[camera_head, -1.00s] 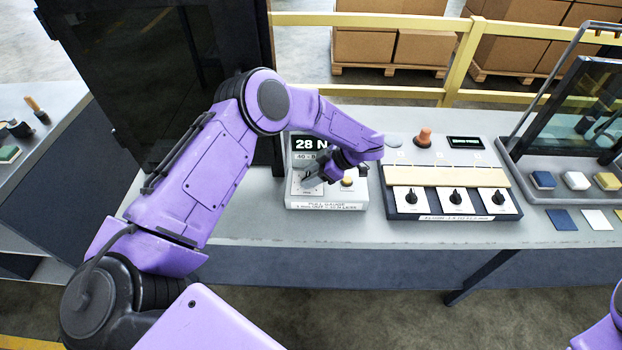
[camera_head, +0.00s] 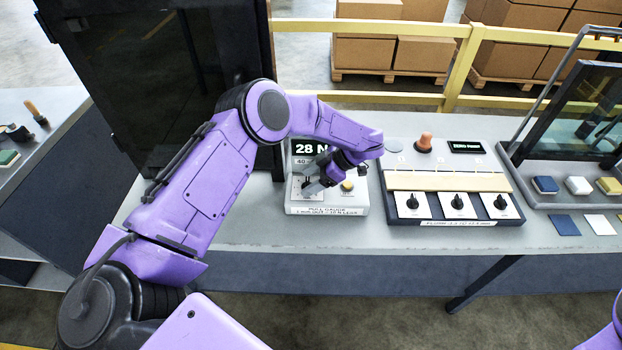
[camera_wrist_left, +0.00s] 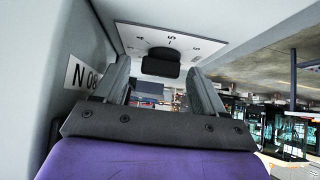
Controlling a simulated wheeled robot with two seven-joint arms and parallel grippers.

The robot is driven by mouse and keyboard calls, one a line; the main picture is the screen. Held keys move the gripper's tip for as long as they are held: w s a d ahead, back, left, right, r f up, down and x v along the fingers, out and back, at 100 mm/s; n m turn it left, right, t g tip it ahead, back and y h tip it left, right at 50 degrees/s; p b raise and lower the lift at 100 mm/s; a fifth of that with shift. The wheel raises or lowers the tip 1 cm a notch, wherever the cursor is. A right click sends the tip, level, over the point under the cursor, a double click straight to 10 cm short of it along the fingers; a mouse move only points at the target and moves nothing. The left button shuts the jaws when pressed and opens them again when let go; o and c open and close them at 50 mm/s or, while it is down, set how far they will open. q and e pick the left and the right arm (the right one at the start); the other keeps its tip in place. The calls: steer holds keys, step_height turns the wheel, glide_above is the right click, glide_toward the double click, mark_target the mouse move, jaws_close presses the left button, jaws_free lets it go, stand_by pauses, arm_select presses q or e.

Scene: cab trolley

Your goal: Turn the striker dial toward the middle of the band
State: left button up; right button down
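A white pull gauge box (camera_head: 330,210) stands on the bench. Its display (camera_head: 306,147) reads 28 N, and a label below begins with 40, the rest hidden by my arm. The striker dial, a black knob (camera_wrist_left: 160,63) on a white plate with tick marks (camera_wrist_left: 205,47), shows in the left wrist view; my fingers largely cover it in the head view. My left gripper (camera_head: 312,186) is at the dial plate. In the left wrist view its fingers (camera_wrist_left: 158,72) are apart, one either side of the knob, with gaps showing. My right gripper is out of view.
A yellow button (camera_head: 347,187) sits right of my fingers on the gauge. Right of it stands a box with three black knobs (camera_head: 458,202), a wooden bar (camera_head: 447,181) and an orange knob (camera_head: 424,142). A dark panel (camera_head: 160,80) rises behind my left arm.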

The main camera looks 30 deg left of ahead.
arm_select(q)
steer(key=b+v, duration=0.3)
steer(key=v, duration=0.7)
steer(key=shift+d+r, duration=0.2)
